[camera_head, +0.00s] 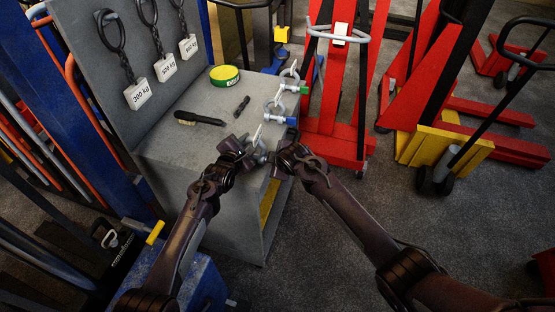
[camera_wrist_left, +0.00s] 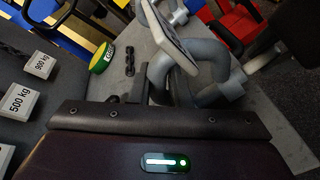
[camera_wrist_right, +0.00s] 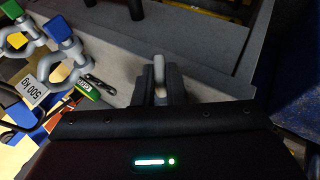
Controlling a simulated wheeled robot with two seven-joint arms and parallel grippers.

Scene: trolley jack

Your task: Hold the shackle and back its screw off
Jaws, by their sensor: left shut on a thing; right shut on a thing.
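The grey shackle (camera_head: 260,156) is at the near right edge of the grey bench top, between my two grippers. In the left wrist view the shackle (camera_wrist_left: 192,62) shows large, with a pale tag plate (camera_wrist_left: 170,28) across it. My left gripper (camera_head: 243,150) is shut on the shackle's bow, coming from the left. My right gripper (camera_head: 284,157) is shut at the shackle's right side, where its screw sits. In the right wrist view a pale grey end of the screw (camera_wrist_right: 159,70) stands between the fingers. The screw's thread is hidden.
Two more shackles, with a blue pin (camera_head: 291,121) and a green pin (camera_head: 303,90), stand farther along the bench edge. A brush (camera_head: 198,118), a small dark chain piece (camera_head: 242,105) and a green-yellow tin (camera_head: 224,75) lie on the bench. Weight tags hang behind. Red jacks stand right.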

